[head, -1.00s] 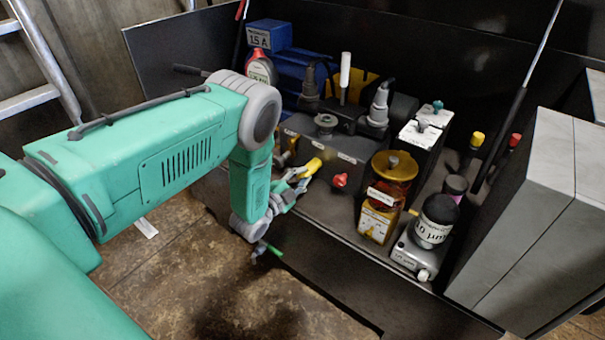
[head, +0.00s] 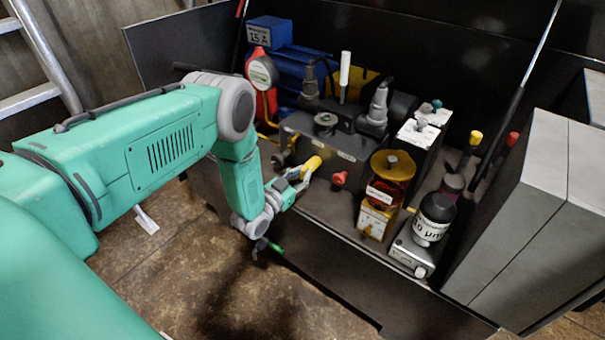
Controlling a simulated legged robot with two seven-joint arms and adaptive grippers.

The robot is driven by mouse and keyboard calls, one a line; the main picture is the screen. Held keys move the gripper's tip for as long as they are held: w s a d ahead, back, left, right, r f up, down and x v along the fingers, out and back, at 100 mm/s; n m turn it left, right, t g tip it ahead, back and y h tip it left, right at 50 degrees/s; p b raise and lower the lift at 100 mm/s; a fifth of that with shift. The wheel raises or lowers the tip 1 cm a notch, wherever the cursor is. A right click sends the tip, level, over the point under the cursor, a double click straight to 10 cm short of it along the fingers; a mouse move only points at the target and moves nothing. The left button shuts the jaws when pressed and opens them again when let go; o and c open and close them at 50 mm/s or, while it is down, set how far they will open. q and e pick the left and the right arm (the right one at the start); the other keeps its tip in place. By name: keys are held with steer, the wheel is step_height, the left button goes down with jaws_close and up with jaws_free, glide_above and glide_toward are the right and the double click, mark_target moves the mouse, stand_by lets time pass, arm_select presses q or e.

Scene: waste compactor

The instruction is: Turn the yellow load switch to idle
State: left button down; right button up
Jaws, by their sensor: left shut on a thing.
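The yellow load switch (head: 311,164) sticks out from the front of the dark control block (head: 326,139), near its left side. My left gripper (head: 303,174) is at the switch, with its fingers shut on it. The fingers hide part of the switch, so its exact turn position cannot be read. A red knob (head: 340,178) sits on the same block just to the right, apart from my gripper. My right gripper is not in view.
An amber-topped yellow filter unit (head: 377,222) and a black-capped jar (head: 434,218) stand to the right. A white-tipped lever (head: 345,72) rises behind the block. A blue motor (head: 290,67) is at the back left. Open floor lies in front.

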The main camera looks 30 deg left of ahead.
arm_select(q)
steer(key=shift+s+f+n, duration=0.2)
steer(key=shift+f+n, duration=0.15)
steer(key=shift+n, duration=0.35)
steer(key=c, duration=1.6)
jaws_free()
steer(key=shift+w+r, duration=0.1)
steer(key=s, duration=0.8)
steer(key=s+a, duration=0.1)
steer(key=s, duration=0.3)
